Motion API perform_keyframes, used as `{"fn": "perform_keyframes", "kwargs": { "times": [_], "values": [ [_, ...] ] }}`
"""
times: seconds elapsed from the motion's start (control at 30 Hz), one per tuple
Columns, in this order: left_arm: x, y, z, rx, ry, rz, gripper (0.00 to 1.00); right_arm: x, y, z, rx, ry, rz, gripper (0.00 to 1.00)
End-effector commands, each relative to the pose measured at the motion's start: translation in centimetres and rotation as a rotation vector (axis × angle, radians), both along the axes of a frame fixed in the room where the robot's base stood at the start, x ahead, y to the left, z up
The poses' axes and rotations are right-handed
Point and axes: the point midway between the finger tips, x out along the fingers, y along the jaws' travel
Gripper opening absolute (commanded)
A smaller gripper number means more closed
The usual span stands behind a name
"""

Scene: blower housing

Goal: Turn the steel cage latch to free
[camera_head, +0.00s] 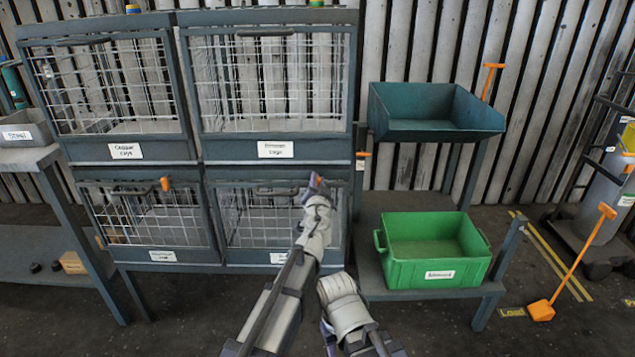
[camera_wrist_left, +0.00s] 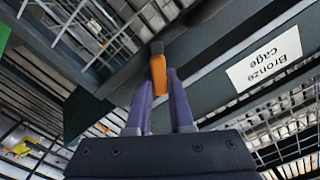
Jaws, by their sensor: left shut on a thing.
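My left gripper (camera_head: 317,181) reaches up to the top edge of the lower right cage (camera_head: 270,215), near its right side. In the left wrist view, its two purple fingers (camera_wrist_left: 160,98) are shut on an orange latch handle (camera_wrist_left: 158,72) with a dark end. The handle lies beside the dark frame bar; in the head view the fingers mostly hide it. The lower right cage's label (camera_head: 279,258) is too small to read. My right arm is folded low beside the left one; its gripper (camera_head: 328,335) shows only in part, and its fingers cannot be made out.
The upper right cage's label reads "Bronze cage" in the left wrist view (camera_wrist_left: 264,57). Another orange latch (camera_head: 165,184) is on the lower left cage. A green bin (camera_head: 433,280) and a dark teal tray (camera_head: 430,125) stand to the right.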

Motion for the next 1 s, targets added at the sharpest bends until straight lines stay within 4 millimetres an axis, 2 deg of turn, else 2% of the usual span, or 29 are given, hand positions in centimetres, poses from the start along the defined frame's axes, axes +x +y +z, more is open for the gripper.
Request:
{"fn": "perform_keyframes", "kwargs": {
  "times": [0.5, 0.53, 0.77, 1.0],
  "values": [
    [-0.02, -0.03, -0.01, 0.020, 0.000, 0.000, 0.00, 0.00, 0.00, -0.01, 0.000, 0.000, 0.000, 0.50],
    [-0.02, -0.03, -0.01, 0.020, 0.000, 0.000, 0.22, 0.00, 0.00, -0.01, 0.000, 0.000, 0.000, 0.50],
    [-0.02, -0.03, -0.01, 0.019, 0.000, 0.000, 0.48, 0.00, 0.00, -0.01, 0.000, 0.000, 0.000, 0.50],
    [-0.01, -0.03, -0.01, 0.019, 0.001, -0.001, 0.50, 0.00, 0.00, -0.01, 0.000, 0.000, 0.000, 0.50]
  ]
}}
